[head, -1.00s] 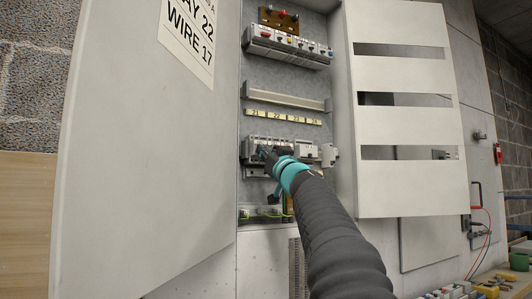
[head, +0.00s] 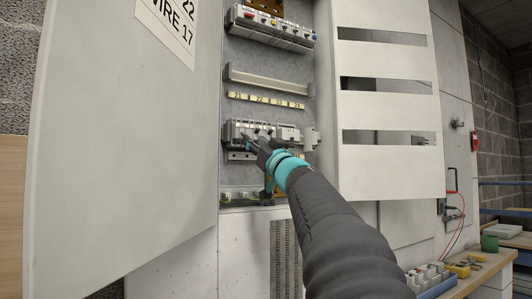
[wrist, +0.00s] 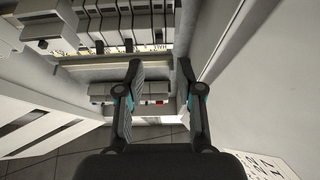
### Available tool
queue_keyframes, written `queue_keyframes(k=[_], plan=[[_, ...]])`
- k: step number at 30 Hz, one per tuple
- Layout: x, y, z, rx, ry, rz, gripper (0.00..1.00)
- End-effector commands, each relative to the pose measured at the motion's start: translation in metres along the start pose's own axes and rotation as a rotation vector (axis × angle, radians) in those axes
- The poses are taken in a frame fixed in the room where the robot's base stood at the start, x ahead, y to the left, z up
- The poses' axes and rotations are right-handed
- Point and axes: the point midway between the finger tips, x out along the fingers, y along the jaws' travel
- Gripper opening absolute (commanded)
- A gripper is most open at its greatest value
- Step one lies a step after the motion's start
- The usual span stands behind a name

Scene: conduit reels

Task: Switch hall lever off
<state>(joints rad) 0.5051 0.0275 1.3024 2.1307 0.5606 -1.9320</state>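The lower row of breakers (head: 233,132) sits inside the open cabinet, under a strip of yellow number tags. Its small levers are partly behind my gripper (head: 258,146) in the head view, and I cannot read which one is the hall lever. In the wrist view a row of grey breakers with dark levers (wrist: 125,22) runs along the top left, with lettering too small to read surely. My gripper also shows in the wrist view (wrist: 160,78), its two fingers apart with nothing between them. The fingertips are close to the row; contact cannot be told.
A large grey door (head: 120,140) stands open at the left, and a slotted white panel (head: 385,60) stands at the right. An upper breaker row (head: 272,30) and a bare rail (head: 268,84) are above. A bench (head: 480,268) with small parts is at lower right.

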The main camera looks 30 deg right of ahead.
Motion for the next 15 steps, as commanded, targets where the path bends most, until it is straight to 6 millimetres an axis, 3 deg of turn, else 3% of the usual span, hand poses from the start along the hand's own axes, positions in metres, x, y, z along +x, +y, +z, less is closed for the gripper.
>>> queue_keyframes(k=[6, 15], plan=[[-0.036, 0.000, -0.001, -0.001, 0.000, 0.002, 0.36], [-0.058, 0.000, 0.000, 0.000, 0.000, 0.000, 0.36]])
